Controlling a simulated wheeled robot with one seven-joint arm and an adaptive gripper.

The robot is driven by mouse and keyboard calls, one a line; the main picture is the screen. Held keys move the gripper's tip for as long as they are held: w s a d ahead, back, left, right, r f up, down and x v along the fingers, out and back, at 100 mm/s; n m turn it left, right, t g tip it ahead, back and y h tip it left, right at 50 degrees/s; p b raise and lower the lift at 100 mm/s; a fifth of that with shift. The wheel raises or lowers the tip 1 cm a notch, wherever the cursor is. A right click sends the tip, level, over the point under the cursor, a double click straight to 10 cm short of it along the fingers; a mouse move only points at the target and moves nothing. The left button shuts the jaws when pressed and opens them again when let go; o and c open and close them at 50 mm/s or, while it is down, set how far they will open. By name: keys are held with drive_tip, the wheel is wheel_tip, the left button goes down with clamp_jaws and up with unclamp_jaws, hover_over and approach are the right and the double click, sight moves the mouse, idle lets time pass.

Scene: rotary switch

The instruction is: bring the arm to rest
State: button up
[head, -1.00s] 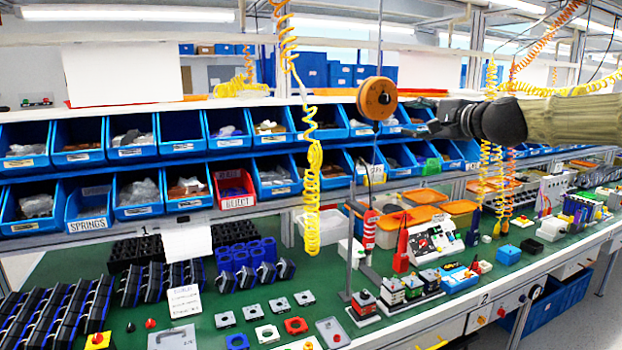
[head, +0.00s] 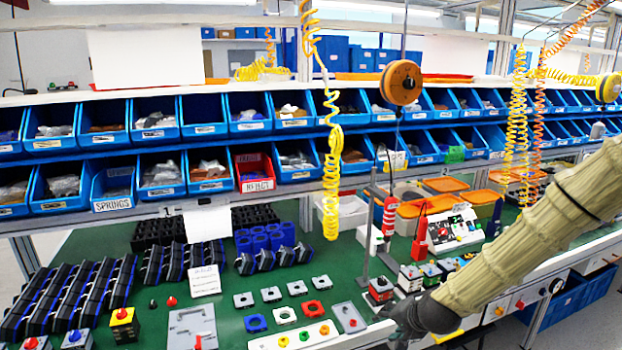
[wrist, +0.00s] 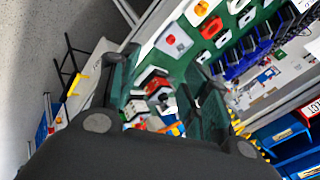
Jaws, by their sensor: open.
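My gripper (head: 392,318) is at the front edge of the green bench, low in the head view, at the end of my sleeved arm. In the wrist view my gripper (wrist: 160,100) shows its two dark fingers spread apart with nothing held between them. Beyond the fingers, small red, white and dark switch blocks (wrist: 157,88) show on the bench. In the head view a row of switch blocks on a stand (head: 411,277) is just behind my gripper, partly hidden by my arm.
The green bench (head: 245,290) carries several square plates and black-blue blocks (head: 75,290) at left. A white panel with coloured buttons (head: 295,336) lies left of my gripper. Blue bins (head: 155,117) line the back. A yellow coiled hose (head: 333,170) hangs above the bench.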

drive_tip(key=s+f+n+g+h, duration=0.1)
drive_tip(key=s+f+n+g, duration=0.3)
drive_tip(key=s+f, duration=1.4)
drive_tip(key=s+d+f+n+g+h, duration=0.1)
drive_tip(key=s+f, duration=0.3)
drive_tip(key=s, duration=0.8)
drive_tip(key=s+f+n+g, duration=0.2)
drive_tip(key=s+f, duration=0.3)
drive_tip(key=s, duration=0.7)
drive_tip(key=shift+s+d+f+n+g+h, duration=0.2)
drive_tip(key=shift+s+d+n+g+h, duration=0.2)
drive_tip(key=shift+n, duration=0.4)
